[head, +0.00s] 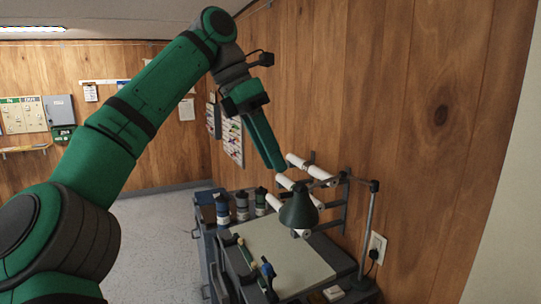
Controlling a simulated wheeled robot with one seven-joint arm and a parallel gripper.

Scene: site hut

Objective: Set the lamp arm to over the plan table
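The desk lamp has a dark green cone shade (299,210) on a grey jointed arm (345,182), carried by an upright post (369,230) at the right. In the head view the shade overlaps the right edge of the pale sheet on the plan table (290,252); its exact height and depth over the table cannot be told. My gripper (279,166) points down, above and to the left of the shade, and looks apart from it. It is seen side-on, so its finger gap does not show. Nothing is seen held in it.
White paper rolls (298,160) sit in a wall rack behind the shade. Several canisters (241,204) stand at the table's far end. A socket (376,246) is on the wooden wall. Floor is clear at left.

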